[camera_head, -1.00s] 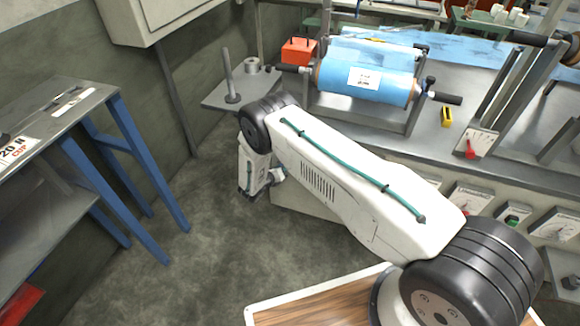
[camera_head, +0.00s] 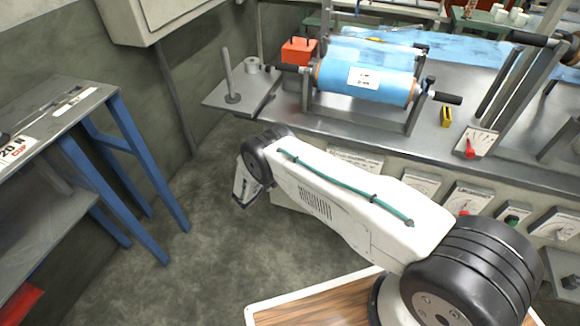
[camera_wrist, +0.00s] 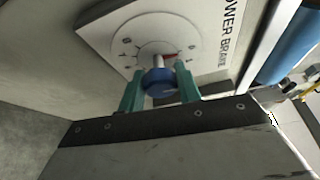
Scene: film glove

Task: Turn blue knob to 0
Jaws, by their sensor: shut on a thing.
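In the wrist view, the blue knob (camera_wrist: 159,82) sits on a short metal shaft in front of a round white dial (camera_wrist: 130,48). The dial has small marks around its edge, too small to read surely, and a red mark near the shaft. It is on a white plate (camera_wrist: 207,62) lettered "OWER BRAKE", with the first part cut off. My gripper (camera_wrist: 160,92) has its two green fingers on either side of the knob, shut on it.
In the head view, a metal bench (camera_head: 290,118) carries a blue film roll (camera_head: 345,82), an orange box (camera_head: 298,50) and a yellow tool (camera_head: 447,116). Several gauges line its front. A blue-legged table (camera_head: 150,180) stands at left. Bare floor lies between.

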